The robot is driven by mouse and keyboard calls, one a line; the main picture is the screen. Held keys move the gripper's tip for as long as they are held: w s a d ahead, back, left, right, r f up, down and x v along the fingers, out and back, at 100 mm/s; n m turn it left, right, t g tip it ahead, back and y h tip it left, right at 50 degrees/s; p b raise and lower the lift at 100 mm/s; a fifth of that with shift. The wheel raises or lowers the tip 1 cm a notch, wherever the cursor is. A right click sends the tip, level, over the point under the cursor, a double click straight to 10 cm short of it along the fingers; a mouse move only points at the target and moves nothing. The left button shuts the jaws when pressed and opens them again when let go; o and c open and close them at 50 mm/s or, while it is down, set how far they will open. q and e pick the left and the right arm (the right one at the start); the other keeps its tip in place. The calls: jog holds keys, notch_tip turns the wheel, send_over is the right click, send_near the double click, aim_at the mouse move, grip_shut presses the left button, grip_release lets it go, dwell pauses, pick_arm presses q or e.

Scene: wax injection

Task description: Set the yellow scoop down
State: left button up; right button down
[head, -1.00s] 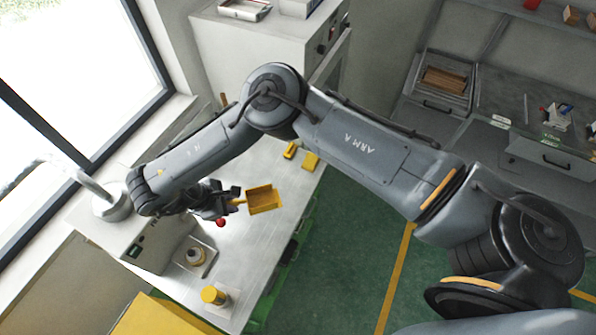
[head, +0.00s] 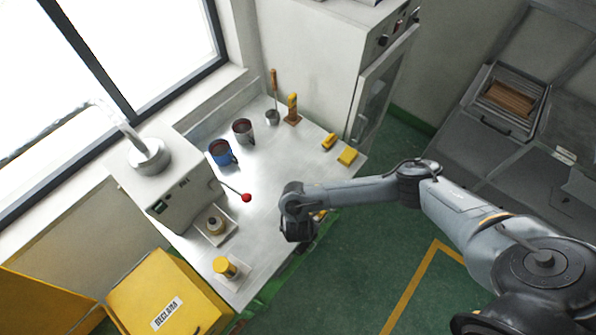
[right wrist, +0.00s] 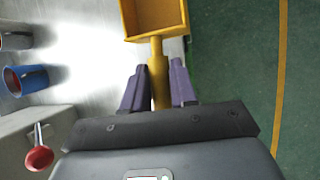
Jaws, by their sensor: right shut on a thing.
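The yellow scoop has a square, open tray (right wrist: 156,16) and a round handle (right wrist: 160,72). My right gripper (right wrist: 158,88) is shut on the handle, its purple fingers on either side. In the head view the right gripper (head: 300,228) is at the right edge of the metal table (head: 262,228). There, only a small yellow part of the scoop (head: 321,214) shows past the wrist. In the wrist view the tray reaches the table's edge beside the green floor. I cannot tell whether the scoop touches the table. My left gripper is not in view.
A blue mug (head: 221,152) and a grey mug (head: 243,131) stand at the back. A machine (head: 181,190) has a red-knobbed lever (head: 246,198). A yellow-lidded jar (head: 225,267) stands at the front. The table's middle is clear.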

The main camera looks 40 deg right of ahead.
jog(key=shift+s+d+f, duration=0.15)
jog(key=shift+s+d, duration=0.05)
jog(key=shift+s, duration=0.05)
jog(key=shift+w+d+f, duration=0.1)
jog(key=shift+w+f, duration=0.05)
jog(key=w+f+b, duration=0.2)
jog(key=w+b, duration=0.1)
jog(key=w+f+b, duration=0.2)
jog(key=w+b, duration=0.1)
jog(key=w, duration=0.1)
jog(key=w+f+b, duration=0.2)
jog(key=w+b, duration=0.2)
jog(key=shift+w+a+f, duration=0.15)
jog(key=shift+a+f, duration=0.15)
jog(key=shift+a, duration=0.1)
jog(key=shift+f+b, duration=0.75)
jog(key=shift+f, duration=1.3)
jog(key=c, duration=0.9)
grip_release()
